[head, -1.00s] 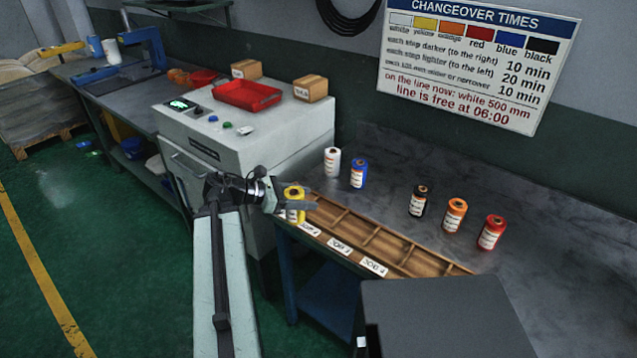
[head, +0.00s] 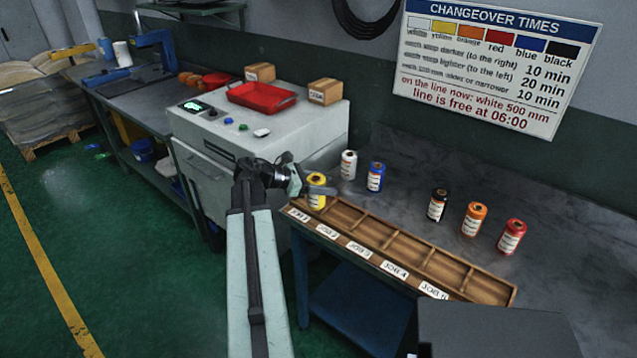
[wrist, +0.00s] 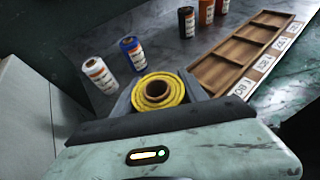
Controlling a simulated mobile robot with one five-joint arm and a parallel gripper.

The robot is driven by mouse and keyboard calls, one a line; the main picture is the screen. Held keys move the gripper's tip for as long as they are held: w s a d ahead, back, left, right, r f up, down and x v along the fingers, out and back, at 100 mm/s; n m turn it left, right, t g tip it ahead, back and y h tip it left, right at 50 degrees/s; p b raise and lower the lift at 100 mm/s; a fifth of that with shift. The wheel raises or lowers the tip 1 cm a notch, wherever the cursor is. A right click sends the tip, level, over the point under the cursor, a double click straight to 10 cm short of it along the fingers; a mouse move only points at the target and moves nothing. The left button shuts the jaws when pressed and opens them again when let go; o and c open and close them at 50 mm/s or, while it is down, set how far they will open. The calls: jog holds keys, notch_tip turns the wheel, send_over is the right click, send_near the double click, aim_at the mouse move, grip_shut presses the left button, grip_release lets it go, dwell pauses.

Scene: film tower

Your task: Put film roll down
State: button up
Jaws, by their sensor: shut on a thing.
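The yellow film roll (head: 317,192) is upright in my gripper (head: 318,188), at the left end of the wooden tray. My gripper is shut on it; in the wrist view the yellow roll (wrist: 158,92) sits between the two fingers, seen from above. The wooden tray (head: 398,247) has several compartments with white labels along its front edge, and the compartments in sight look empty. Whether the yellow roll touches the tray or hangs just above it, I cannot tell.
White (head: 348,165) and blue (head: 376,177) rolls stand behind the tray. Black (head: 437,205), orange (head: 474,219) and red (head: 511,237) rolls stand farther right. A grey machine (head: 262,130) is left of the bench. A changeover board (head: 500,62) hangs on the wall.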

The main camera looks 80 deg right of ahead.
jog(key=d+f+b, duration=0.1)
jog(key=d, duration=0.1)
jog(key=d+f+b, duration=0.1)
jog(key=d, duration=0.1)
jog(key=w+d+f+b, duration=0.1)
jog(key=d+f, duration=0.1)
jog(key=shift+d+b, duration=0.1)
jog(key=shift+b, duration=0.25)
jog(key=shift+w+f+b, duration=0.1)
jog(key=shift+f+b, duration=0.2)
jog(key=shift+b, duration=0.1)
jog(key=shift+w+r, duration=0.25)
jog(key=shift+w, duration=0.05)
jog(key=shift+f, duration=0.2)
jog(key=o, duration=1.5)
jog(key=shift+o, duration=0.2)
jog(key=shift+s, duration=0.1)
jog(key=shift+r, duration=0.1)
